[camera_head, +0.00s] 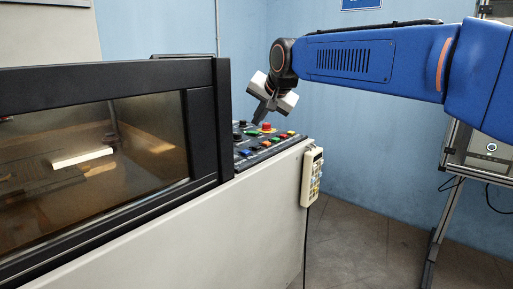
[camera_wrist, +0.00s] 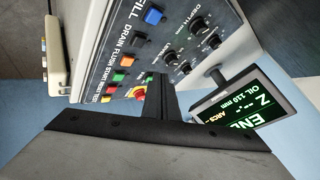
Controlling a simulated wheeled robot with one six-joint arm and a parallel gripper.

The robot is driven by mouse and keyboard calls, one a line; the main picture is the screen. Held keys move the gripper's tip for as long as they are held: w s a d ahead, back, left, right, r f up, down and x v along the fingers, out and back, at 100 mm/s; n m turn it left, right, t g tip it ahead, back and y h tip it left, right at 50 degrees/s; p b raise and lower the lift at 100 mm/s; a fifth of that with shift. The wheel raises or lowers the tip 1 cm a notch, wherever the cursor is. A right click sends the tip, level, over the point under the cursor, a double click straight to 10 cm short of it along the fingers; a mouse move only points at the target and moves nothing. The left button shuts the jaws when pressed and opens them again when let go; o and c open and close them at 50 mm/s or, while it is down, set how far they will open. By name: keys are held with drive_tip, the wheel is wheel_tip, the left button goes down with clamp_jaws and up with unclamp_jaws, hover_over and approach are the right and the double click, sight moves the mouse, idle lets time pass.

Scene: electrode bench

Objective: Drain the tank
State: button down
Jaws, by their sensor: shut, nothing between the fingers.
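The tank (camera_head: 150,125) shows behind a dark-framed window in the head view; amber light and a pale bar show inside. The control panel (camera_head: 240,162) beside it carries colored buttons. In the wrist view the panel has the printed words FILL, DRAIN and FLUSH. An orange button (camera_wrist: 127,60) lies by FLUSH. My gripper (camera_head: 258,119) is shut and empty, its fingers pointing down over the panel's back part. In the wrist view its fingers (camera_wrist: 158,82) partly cover the red stop button (camera_wrist: 140,92).
A display (camera_wrist: 238,108) reading "OIL 110 mm" stands close beside my fingers. Several black knobs (camera_wrist: 190,48) sit on the panel. A keypad pendant (camera_head: 312,177) hangs at the cabinet's right end. Open floor (camera_head: 385,235) lies to its right, before a metal stand (camera_head: 445,215).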

drive_tip(key=shift+f, duration=2.65)
drive_tip(key=shift+f, duration=0.15)
drive_tip(key=shift+f, duration=0.3)
drive_tip(key=shift+f, duration=0.4)
idle(0.8)
drive_tip(key=shift+r, duration=0.85)
drive_tip(key=shift+r, duration=2.5)
